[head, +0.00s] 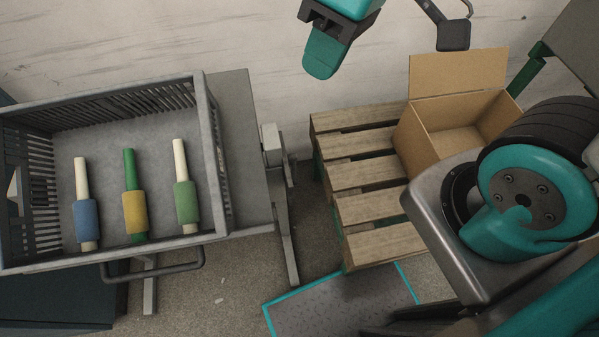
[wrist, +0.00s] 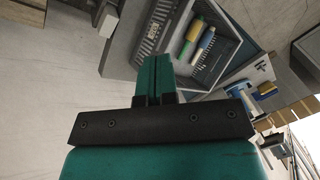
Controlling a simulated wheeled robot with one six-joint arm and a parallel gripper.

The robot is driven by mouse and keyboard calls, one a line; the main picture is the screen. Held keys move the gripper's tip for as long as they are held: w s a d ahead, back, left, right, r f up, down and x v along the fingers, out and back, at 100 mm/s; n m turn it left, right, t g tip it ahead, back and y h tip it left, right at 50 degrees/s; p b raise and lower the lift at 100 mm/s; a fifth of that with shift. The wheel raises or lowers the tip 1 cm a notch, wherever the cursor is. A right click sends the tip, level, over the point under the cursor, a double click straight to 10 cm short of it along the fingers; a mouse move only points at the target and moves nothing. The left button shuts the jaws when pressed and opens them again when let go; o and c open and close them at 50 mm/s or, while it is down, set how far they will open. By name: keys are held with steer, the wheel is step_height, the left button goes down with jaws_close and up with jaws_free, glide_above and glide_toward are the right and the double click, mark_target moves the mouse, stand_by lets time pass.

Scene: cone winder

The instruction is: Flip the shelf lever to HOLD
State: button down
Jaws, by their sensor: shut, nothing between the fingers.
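My gripper (head: 321,60) hangs at the top middle of the head view, in front of the pale wall. In the wrist view its two green fingers (wrist: 154,76) are pressed together with nothing between them. I cannot clearly make out the shelf lever or any HOLD marking in either view. A small light grey block (head: 272,143) sits at the right edge of the grey shelf (head: 238,130); I cannot tell whether it belongs to the lever. My gripper is above and to the right of this block, apart from it.
A grey slatted crate (head: 208,130) on the left holds three yarn tubes, blue (head: 87,220), yellow (head: 135,212) and green (head: 186,202). A wooden pallet (head: 365,177) carries an open cardboard box (head: 415,140). A teal-edged floor plate (head: 340,305) lies in front.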

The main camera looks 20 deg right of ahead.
steer(key=n+b, duration=0.1)
steer(key=b, duration=0.9)
glide_above(294, 171)
steer(key=s, duration=0.5)
step_height(294, 171, down, 16)
steer(key=w+d+f+n+b, duration=0.1)
steer(key=w+d+f+b, duration=0.2)
steer(key=f, duration=0.7)
steer(key=w+d+f+n+y+b, duration=0.1)
steer(key=w+d+f+b, duration=0.3)
steer(key=f+b, duration=0.3)
steer(key=w+d+f+n+g+y+b, duration=0.1)
steer(key=w+d+f+b, duration=0.3)
steer(key=f, duration=0.8)
steer(key=shift+w+f+b, duration=0.35)
steer(key=shift+w+b, duration=0.05)
steer(key=shift+b, duration=0.25)
steer(key=s+a+f+b, duration=0.4)
steer(key=a+f, duration=0.4)
steer(key=f, duration=0.1)
steer(key=shift+f+b, duration=0.25)
steer(key=shift+b, duration=0.15)
steer(key=shift+s, duration=0.2)
